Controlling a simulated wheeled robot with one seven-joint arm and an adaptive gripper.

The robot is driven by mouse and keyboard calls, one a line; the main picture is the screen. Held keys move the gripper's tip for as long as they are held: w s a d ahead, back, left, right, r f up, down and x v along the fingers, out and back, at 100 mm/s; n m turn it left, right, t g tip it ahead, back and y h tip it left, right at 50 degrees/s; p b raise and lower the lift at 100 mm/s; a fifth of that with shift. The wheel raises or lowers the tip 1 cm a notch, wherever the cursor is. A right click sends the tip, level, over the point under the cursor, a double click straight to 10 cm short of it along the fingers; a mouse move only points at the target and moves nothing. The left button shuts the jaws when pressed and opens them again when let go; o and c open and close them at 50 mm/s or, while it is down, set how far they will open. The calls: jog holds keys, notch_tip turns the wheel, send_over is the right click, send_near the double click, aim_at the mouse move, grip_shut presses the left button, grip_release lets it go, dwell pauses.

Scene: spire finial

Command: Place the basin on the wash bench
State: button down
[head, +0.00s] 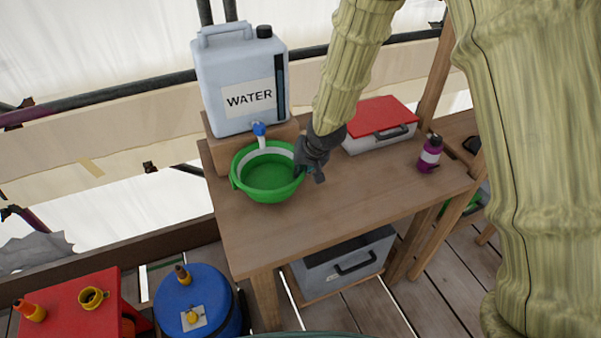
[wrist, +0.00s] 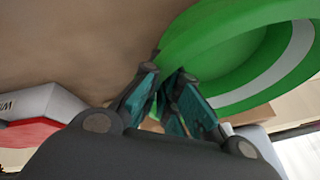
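The green basin (head: 270,178) is upright at the left end of the wooden wash bench (head: 300,222), below the blue tap of the water container. It has a pale band inside and looks level. Whether its base touches the bench is hard to tell. My gripper (head: 309,172) is at the basin's right rim. In the wrist view the basin (wrist: 225,60) fills the upper right. The teal-padded fingers of my gripper (wrist: 167,72) are close together there, with the green rim between their tips. They appear shut on the rim.
The water container (head: 240,85) stands on a wooden block behind the basin. A red-lidded box (head: 380,122) and purple bottle (head: 430,153) are on the bench's right part. The bench's front middle is clear. A blue drum (head: 197,300) stands at front left.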

jog(key=shift+w, duration=0.3)
jog(key=shift+f+p, duration=0.55)
jog(key=shift+f, duration=1.25)
jog(key=shift+f, duration=0.1)
jog(key=c, duration=1.6)
grip_release()
jog(key=shift+c, duration=0.2)
jog(key=shift+r, duration=0.2)
jog(key=b+v, duration=0.1)
jog(key=v, duration=1.1)
jog(key=shift+b, duration=0.3)
jog(key=shift+f, duration=0.1)
